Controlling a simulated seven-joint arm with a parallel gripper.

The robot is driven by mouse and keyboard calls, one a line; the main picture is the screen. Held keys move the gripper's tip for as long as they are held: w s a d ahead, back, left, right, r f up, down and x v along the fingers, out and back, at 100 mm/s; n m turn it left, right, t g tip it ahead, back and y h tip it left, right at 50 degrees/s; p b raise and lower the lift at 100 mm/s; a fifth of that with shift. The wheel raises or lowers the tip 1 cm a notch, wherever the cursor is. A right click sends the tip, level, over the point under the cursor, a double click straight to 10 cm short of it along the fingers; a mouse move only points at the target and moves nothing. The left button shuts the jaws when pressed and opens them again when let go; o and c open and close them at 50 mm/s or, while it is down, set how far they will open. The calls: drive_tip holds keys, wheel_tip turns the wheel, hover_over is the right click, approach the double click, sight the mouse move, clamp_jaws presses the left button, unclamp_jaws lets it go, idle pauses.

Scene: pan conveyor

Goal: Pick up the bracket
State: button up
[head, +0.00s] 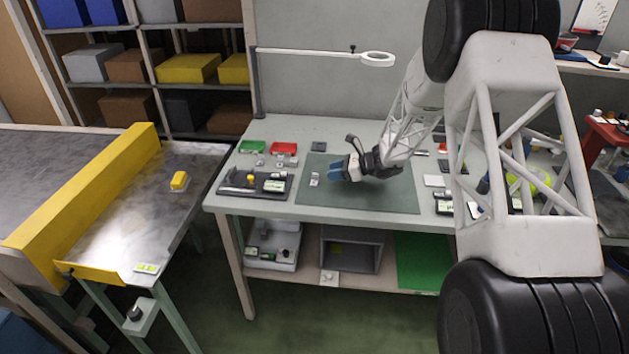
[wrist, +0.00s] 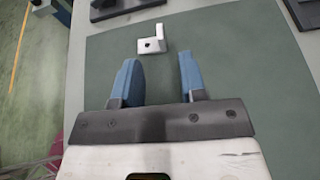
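The bracket is a small light-grey metal L-shape with a dark hole. In the wrist view the bracket (wrist: 151,44) lies on the green mat (wrist: 230,50), ahead of and between my fingertips. My gripper (wrist: 158,72) has two blue fingers, spread apart with nothing between them. In the head view the bracket (head: 314,179) lies on the left part of the mat (head: 390,200). My gripper (head: 335,170) is just to the right of it, apart from it. How high the fingers are above the mat is hard to tell.
A dark tray (head: 230,188) with parts stands left of the mat. Green (head: 252,147) and red (head: 283,148) bins stand behind it. The yellow-fenced conveyor (head: 120,215) with a yellow piece (head: 179,180) is at far left. The mat's front is clear.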

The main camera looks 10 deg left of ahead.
sight(321, 181)
drive_tip(key=shift+a, duration=0.15)
drive_tip(key=shift+x, duration=2.5)
clamp_jaws()
